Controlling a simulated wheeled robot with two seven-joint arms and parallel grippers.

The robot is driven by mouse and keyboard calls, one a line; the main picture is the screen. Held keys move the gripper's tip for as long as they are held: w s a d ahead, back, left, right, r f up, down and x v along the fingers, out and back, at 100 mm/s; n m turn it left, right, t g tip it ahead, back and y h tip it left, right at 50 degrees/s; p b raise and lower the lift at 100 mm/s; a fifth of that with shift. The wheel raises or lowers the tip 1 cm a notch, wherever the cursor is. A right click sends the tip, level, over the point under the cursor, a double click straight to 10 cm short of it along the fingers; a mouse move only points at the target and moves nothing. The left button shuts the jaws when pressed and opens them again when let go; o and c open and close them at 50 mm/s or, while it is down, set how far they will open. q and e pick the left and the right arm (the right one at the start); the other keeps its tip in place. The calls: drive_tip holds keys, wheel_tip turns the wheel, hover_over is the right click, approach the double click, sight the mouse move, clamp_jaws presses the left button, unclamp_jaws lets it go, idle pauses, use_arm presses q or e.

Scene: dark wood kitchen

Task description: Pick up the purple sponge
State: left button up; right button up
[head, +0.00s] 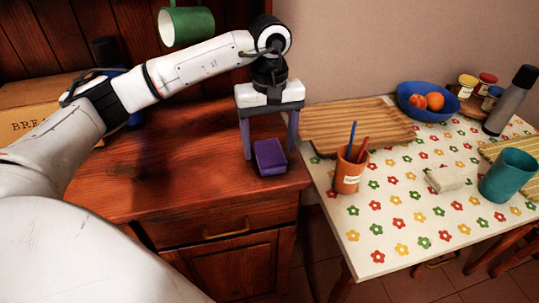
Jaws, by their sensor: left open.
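The purple sponge (270,157) lies on the wooden counter (200,195) near its right end. My left gripper (269,152) points down over it from above. Its two fingers are apart, one to the left of the sponge and one at its right side. The gripper is open, with the sponge between or just in front of the fingers. I cannot tell whether a finger touches it. My right gripper is not in view.
A green mug (186,27) hangs above the counter, and a bread box (40,110) stands at the left. On the flowered table (385,240) are a wooden tray (355,122), a terracotta pot (349,172), a teal cup (507,177) and a blue bowl (428,113).

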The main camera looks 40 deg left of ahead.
sight(270, 152)
use_arm(q)
drive_tip(key=shift+f, duration=0.55)
drive_tip(key=c, duration=1.1)
wheel_tip(270, 152, up, 10)
drive_tip(key=shift+r, duration=0.1)
